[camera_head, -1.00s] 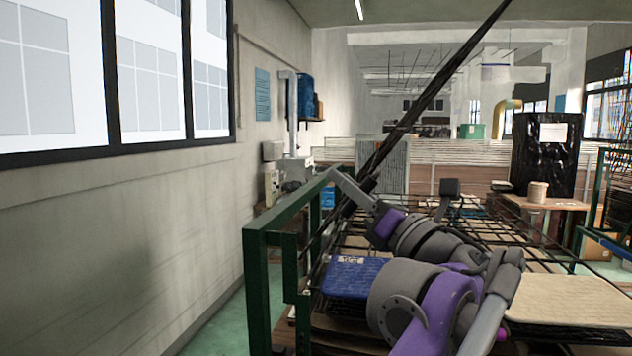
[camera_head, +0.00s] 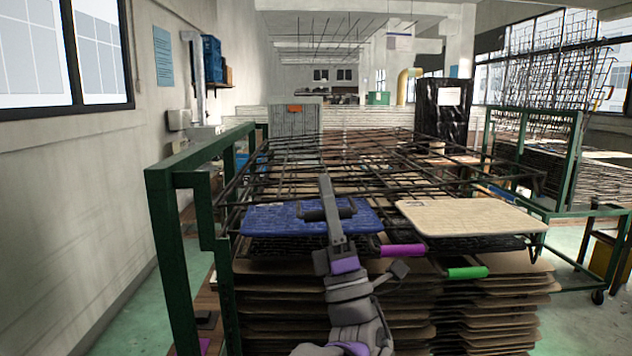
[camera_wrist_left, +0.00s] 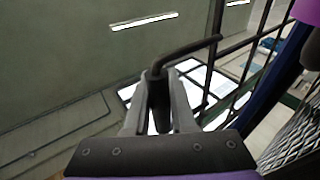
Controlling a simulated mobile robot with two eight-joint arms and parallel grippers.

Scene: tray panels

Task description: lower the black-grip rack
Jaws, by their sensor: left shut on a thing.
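The black grip (camera_head: 313,215) sits at the front edge of the top wire rack (camera_head: 345,160), above the blue panel. My left gripper (camera_head: 326,208) is shut on this grip. The rack looks close to flat over the stack; I cannot tell whether it rests fully on the rack below. In the left wrist view, the fingers of my left gripper (camera_wrist_left: 160,105) close around the black grip (camera_wrist_left: 160,118), and a dark bent bar (camera_wrist_left: 190,47) runs from it to the wire frame. My right gripper is not in view.
A purple grip (camera_head: 402,250) and a green grip (camera_head: 468,272) stick out below. A green frame post (camera_head: 180,265) stands left. A second rack cart (camera_head: 560,150) stands right.

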